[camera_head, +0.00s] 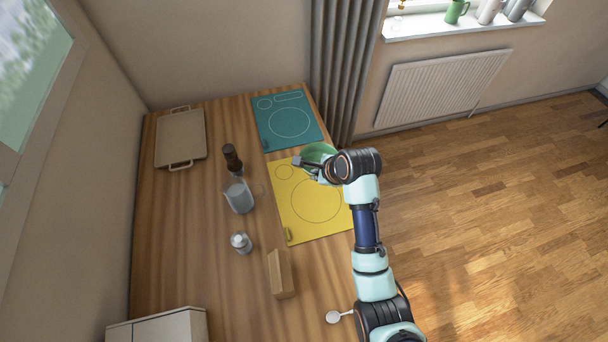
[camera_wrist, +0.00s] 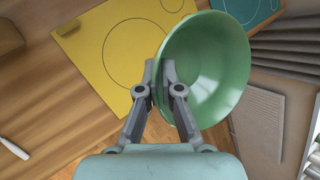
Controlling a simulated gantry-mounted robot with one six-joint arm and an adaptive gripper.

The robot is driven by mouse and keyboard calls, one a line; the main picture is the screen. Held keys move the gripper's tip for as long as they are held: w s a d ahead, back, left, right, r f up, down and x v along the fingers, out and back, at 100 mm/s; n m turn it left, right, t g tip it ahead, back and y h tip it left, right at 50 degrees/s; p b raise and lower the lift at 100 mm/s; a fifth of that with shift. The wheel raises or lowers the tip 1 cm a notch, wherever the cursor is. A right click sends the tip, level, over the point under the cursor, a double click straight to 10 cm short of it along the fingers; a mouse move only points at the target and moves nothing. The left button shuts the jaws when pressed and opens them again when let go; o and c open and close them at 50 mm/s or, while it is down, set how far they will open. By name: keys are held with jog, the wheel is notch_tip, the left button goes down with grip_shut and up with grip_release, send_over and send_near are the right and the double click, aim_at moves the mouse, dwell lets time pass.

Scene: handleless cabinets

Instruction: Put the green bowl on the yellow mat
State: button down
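The green bowl (camera_head: 319,150) is in my gripper (camera_head: 312,166), partly hidden by it in the head view. In the wrist view, my gripper's fingers (camera_wrist: 161,75) are closed on either side of the rim of the bowl (camera_wrist: 212,62). The bowl looks tilted and its inside is empty. The yellow mat (camera_head: 292,220) lies flat on the wooden counter with an outlined circle showing. In the head view, the bowl appears over the mat's far right corner, near the teal mat. In the wrist view, the yellow mat (camera_wrist: 88,45) is below and left of the bowl.
A teal mat (camera_head: 275,134) lies beyond the yellow one. A glass jar (camera_head: 239,197), a dark bottle (camera_head: 232,158), a small bottle (camera_head: 241,243) and a wooden block (camera_head: 281,274) stand left and front. A tray (camera_head: 181,137) lies at the far left. A spoon (camera_head: 334,317) lies near the front.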

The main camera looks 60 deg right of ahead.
jog(key=shift+w+d, duration=0.1)
jog(key=shift+w, duration=0.05)
jog(key=shift+f, duration=0.1)
jog(key=b, duration=0.4)
send_near(310, 205)
jog(key=shift+w+d+r, duration=0.2)
jog(key=shift+w+d, duration=0.1)
jog(key=shift+w, duration=0.25)
jog(key=shift+w+d+r, duration=0.2)
jog(key=shift+w+d, duration=0.05)
jog(key=shift+w, duration=0.3)
jog(key=shift+f+b, duration=0.85)
jog(key=shift+f, duration=1.65)
jog(key=shift+f, duration=0.15)
jog(key=c, duration=1.3)
grip_release()
jog(key=shift+c, duration=0.2)
